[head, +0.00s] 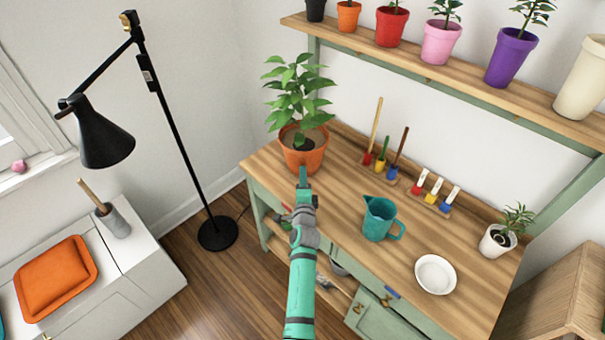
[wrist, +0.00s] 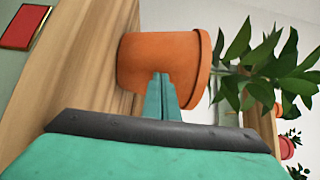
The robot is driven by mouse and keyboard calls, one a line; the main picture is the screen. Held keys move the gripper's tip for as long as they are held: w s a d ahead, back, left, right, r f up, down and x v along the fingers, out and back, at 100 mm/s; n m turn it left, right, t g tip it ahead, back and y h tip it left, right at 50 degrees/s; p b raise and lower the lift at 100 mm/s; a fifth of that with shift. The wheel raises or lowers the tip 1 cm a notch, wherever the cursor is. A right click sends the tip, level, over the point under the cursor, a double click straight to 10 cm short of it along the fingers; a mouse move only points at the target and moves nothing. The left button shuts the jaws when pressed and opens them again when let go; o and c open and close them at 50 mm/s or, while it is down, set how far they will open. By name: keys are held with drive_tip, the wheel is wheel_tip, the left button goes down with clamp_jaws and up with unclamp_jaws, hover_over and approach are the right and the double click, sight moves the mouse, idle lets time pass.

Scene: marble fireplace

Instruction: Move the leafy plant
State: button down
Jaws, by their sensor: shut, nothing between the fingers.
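The leafy plant (head: 297,92) stands upright in an orange terracotta pot (head: 304,155) at the far left corner of the wooden bench. In the wrist view the pot (wrist: 160,57) appears sideways, with its green leaves (wrist: 265,65) to the right. My gripper (head: 304,172) is at the near side of the pot, its fingers closed together with nothing between them. In the wrist view the shut fingertips (wrist: 161,78) overlap the pot's front; I cannot tell whether they touch it.
The bench (head: 335,190) also holds a teal jug (head: 379,218), a white bowl (head: 435,274), tool holders (head: 380,168) and a small potted plant (head: 500,238). A shelf (head: 440,75) with several pots hangs above. A black lamp (head: 105,135) stands left.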

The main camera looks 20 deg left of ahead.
drive_tip(key=s+d, duration=0.2)
drive_tip(key=shift+d, duration=0.4)
drive_tip(key=v, duration=0.9)
drive_tip(key=shift+s+a, duration=0.1)
drive_tip(key=c, duration=2.4)
unclamp_jaws()
drive_tip(key=shift+c, duration=0.2)
